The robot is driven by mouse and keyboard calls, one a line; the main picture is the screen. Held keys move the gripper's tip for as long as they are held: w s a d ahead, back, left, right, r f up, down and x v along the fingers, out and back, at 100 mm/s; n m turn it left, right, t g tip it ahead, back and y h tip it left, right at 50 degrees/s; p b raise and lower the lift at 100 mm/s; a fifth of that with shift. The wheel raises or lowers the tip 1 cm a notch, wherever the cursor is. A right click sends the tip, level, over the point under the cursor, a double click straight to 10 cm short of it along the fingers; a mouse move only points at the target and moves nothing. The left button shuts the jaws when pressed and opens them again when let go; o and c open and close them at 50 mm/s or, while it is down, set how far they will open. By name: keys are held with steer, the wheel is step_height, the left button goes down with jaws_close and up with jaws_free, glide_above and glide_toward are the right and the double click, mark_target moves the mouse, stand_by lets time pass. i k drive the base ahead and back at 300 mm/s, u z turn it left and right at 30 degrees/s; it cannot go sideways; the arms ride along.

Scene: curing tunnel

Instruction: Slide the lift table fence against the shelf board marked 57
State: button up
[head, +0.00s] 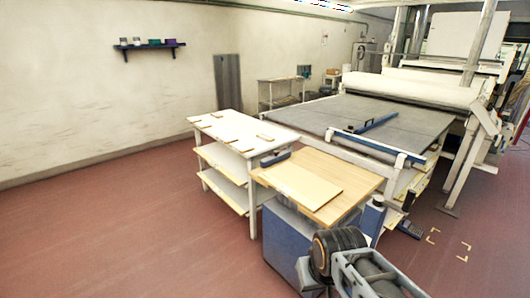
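The lift table has a blue base (283,236) and a wooden top (348,171). A pale flat board (302,186) lies on the left part of this top; no number on it can be read. A short dark blue piece (276,157), possibly the fence's handle, sits at the top's back left edge, apart from the board. A longer blue bar (377,123) lies on the large grey bed behind. Which of these is the fence is not certain. Parts of my arm show at the bottom right, but I see no gripper fingers.
A white shelved bench (231,131) with several small boards adjoins the lift table's left side. The large grey bed (350,108) of the machine stands behind. The red floor is free at left. Yellow corner marks (462,246) lie on the floor at right.

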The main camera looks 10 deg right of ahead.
mark_target(279, 157)
steer(key=u, duration=0.65)
steer(key=i, duration=1.2)
steer(key=u, duration=0.4)
steer(key=i, duration=1)
steer(key=z, duration=1.25)
steer(key=i, duration=0.75)
steer(key=z, duration=0.75)
